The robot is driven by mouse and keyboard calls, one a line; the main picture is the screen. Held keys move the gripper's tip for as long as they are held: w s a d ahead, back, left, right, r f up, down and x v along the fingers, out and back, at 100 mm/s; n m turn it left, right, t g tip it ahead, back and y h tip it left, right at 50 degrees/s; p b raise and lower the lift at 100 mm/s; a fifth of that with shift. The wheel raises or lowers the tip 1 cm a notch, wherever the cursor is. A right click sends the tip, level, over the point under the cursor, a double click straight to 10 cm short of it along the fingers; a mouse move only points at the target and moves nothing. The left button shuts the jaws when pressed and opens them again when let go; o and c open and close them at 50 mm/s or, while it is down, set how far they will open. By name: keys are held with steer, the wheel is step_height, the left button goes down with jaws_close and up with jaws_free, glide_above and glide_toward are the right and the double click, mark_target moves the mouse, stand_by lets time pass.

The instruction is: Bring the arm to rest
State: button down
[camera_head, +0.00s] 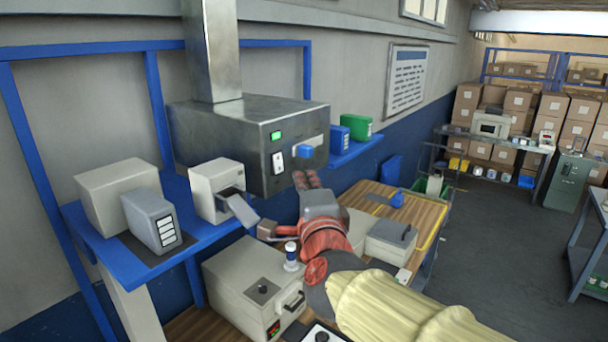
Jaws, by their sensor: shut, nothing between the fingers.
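My arm reaches in from the lower right, with a cream sleeve over its lower part and a red section behind a grey hand. My gripper (307,180) is at the end of that hand, with two reddish ribbed fingers side by side. It is shut with nothing between the fingers. It points away towards the wall, in front of the lower right part of the metal housing (255,142). I cannot tell whether the fingertips touch anything. The arm hides part of the wooden bench behind it.
A blue shelf (125,262) on the left bears pale and grey boxes. A beige device (250,285) with a black handle stands close left of my arm. Another grey box (391,243) is right of it. The wooden bench (425,212) has some bare top. Grey floor (500,235) is open at right.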

steer(key=s+a+f+n+g+y+b, duration=0.1)
steer(key=s+a+f+n+g+y, duration=0.15)
steer(key=s+f+n+g, duration=0.4)
steer(key=s+a+f+n+g+y+b, duration=0.1)
steer(key=s+a+f+n, duration=0.25)
steer(key=f+n, duration=0.6)
steer(key=s+d+f+g+h+b, duration=0.2)
steer(key=s+d+f+b, duration=0.6)
steer(key=d+f, duration=0.4)
steer(key=s+d+f+g+h+b, duration=0.3)
steer(key=s+d+f+b, duration=0.5)
steer(key=f, duration=0.8)
steer(key=s+d, duration=0.2)
steer(key=d, duration=0.1)
steer(key=shift+d+n+h, duration=0.3)
steer(key=shift+d+h, duration=0.05)
steer(key=shift+d, duration=0.05)
